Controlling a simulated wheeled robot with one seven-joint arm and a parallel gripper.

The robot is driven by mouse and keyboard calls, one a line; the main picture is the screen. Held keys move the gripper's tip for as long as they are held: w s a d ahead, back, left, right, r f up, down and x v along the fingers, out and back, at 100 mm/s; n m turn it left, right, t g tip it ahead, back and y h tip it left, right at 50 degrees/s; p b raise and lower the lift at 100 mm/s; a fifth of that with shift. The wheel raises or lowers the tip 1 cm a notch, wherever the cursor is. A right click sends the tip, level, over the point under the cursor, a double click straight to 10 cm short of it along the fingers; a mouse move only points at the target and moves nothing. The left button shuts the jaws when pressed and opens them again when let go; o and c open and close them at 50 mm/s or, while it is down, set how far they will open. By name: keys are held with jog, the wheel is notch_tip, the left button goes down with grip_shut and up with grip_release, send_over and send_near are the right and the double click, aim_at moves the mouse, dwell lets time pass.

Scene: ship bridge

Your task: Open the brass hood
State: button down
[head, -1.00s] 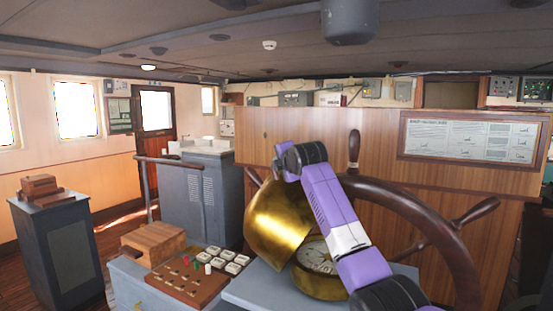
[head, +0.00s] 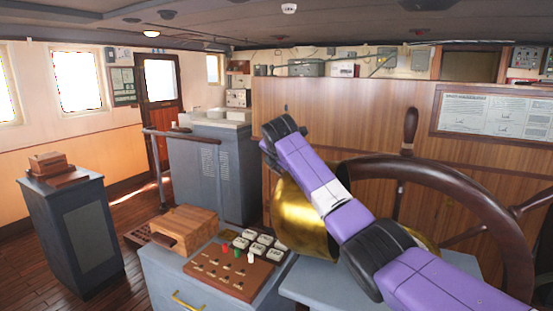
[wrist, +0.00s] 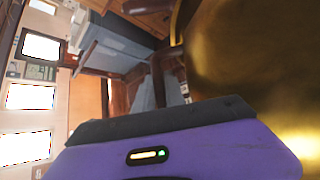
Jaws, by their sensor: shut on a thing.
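The brass hood (head: 300,225) is tilted over to the left of the compass binnacle, with its shiny curved side showing in the head view. It also fills the right of the wrist view (wrist: 245,65). A bit of the binnacle's brass rim (head: 427,244) shows to the right of my arm, and the compass dial is hidden behind the arm. My gripper (head: 270,152) is at the hood's upper left edge and is shut on the hood. Its fingertips are mostly hidden, so the exact contact does not show.
The ship's wheel (head: 450,180) stands close behind and right of my arm. A switch panel (head: 235,270) and a wooden box (head: 185,228) sit on the grey console to the left. A grey pedestal (head: 75,235) stands far left. Open floor lies between pedestal and console.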

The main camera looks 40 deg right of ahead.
jog(key=shift+w, duration=0.1)
dwell(0.3)
jog(key=c, duration=1.4)
grip_release()
jog(key=shift+f, duration=0.1)
jog(key=b+v, duration=0.2)
jog(key=v, duration=0.6)
jog(key=shift+b, duration=0.35)
jog(key=shift+w+a, duration=0.1)
